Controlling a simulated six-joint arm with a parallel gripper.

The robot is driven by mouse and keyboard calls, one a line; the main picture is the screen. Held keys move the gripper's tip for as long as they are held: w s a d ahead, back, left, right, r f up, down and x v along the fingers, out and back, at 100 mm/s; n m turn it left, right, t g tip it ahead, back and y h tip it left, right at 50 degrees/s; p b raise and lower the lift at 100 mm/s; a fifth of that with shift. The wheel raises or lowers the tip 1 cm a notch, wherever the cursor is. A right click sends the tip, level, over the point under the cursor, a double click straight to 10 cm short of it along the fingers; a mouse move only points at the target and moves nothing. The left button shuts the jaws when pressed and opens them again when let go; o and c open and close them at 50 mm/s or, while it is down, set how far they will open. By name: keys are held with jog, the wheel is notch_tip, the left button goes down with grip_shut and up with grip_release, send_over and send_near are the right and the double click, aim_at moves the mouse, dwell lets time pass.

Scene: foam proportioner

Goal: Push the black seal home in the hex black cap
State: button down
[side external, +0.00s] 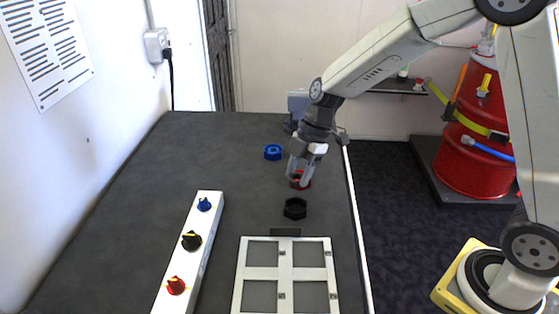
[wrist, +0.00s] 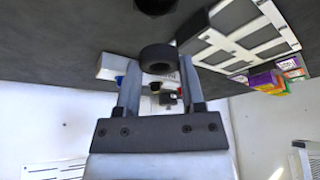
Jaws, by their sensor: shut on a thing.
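The hex black cap (side external: 295,209) stands on the dark bench, just in front of my gripper (side external: 300,180) in the side view. In the wrist view the cap (wrist: 156,5) shows only partly, cut off by the top edge. My gripper (wrist: 159,66) is shut on the black seal (wrist: 158,53), a thick ring held between the fingertips. The seal is apart from the cap. In the side view the seal is hard to tell from the fingers.
A red cap (side external: 305,184) shows right behind my fingertips, and a blue cap (side external: 273,152) lies farther back. A pale frame tray (side external: 241,275) lies in front of the hex cap. A white strip (side external: 205,240) with several coloured knobs lies left.

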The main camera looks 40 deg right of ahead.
jog(key=shift+f, duration=0.1)
jog(key=shift+f, duration=3.15)
grip_release()
jog(key=shift+r, duration=2.95)
